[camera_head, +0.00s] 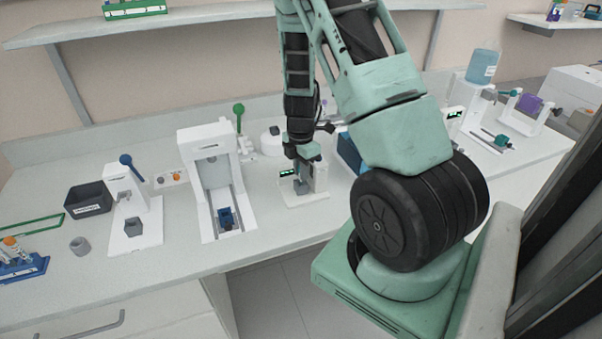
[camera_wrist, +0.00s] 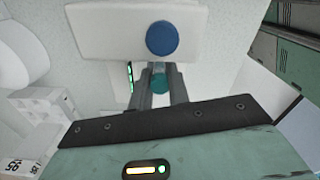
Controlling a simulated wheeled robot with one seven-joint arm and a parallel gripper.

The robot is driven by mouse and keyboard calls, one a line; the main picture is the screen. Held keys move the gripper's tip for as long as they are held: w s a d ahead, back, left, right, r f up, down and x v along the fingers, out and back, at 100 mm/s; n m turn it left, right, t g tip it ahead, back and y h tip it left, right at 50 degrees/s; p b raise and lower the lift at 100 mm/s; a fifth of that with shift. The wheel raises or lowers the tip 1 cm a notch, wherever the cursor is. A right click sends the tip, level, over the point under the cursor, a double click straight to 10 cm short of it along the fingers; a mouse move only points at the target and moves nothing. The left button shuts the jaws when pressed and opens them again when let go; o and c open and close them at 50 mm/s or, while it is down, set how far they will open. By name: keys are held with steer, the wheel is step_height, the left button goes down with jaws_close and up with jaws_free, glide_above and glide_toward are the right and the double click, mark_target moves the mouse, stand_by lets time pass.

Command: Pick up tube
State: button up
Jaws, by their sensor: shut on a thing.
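A tube with a teal cap (camera_wrist: 160,82) shows in the wrist view, between the two grey fingers of my gripper (camera_wrist: 158,88). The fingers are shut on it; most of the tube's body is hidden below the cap. In the head view my gripper (camera_head: 302,182) points down at a small white device (camera_head: 316,184) with a green display. The tube cannot be made out there. In the wrist view the device's white top (camera_wrist: 105,32) with a round blue knob (camera_wrist: 162,38) lies just beyond the fingers.
To the left stand a taller white press-like device (camera_head: 193,152), a white device with a blue lever (camera_head: 119,186) and a black bin (camera_head: 88,199). A blue tube rack (camera_head: 25,268) sits at the far left. A blue box (camera_head: 348,152) is close right of my gripper.

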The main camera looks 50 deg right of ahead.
step_height(320, 180, up, 10)
steer(key=shift+f+b, duration=0.15)
steer(key=shift+b, duration=0.9)
